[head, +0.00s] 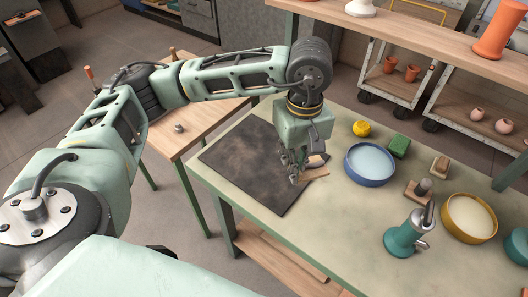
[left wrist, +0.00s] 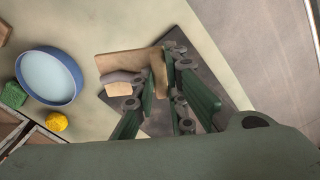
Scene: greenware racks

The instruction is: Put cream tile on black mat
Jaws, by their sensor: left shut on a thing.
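The black mat (head: 245,158) lies flat at the left part of the pale worktable. It also shows in the left wrist view (left wrist: 215,72), partly behind the fingers. My left gripper (head: 296,174) points down at the mat's right edge, and its fingers also show in the left wrist view (left wrist: 165,72). It is shut on a light tan piece that looks like the cream tile (head: 317,172). The tile (left wrist: 122,62) juts out past the fingers, beyond the mat's edge. The fingers hide part of it. I cannot tell whether it touches the surface. My right gripper is not in view.
On the worktable (head: 335,235), right of the mat, are a blue bowl (head: 370,165), a yellow sponge (head: 362,128), a green block (head: 399,147), a wooden-based tool (head: 420,190), a yellow bowl (head: 469,217) and a teal pump bottle (head: 405,238). A wooden side table (head: 190,125) stands left.

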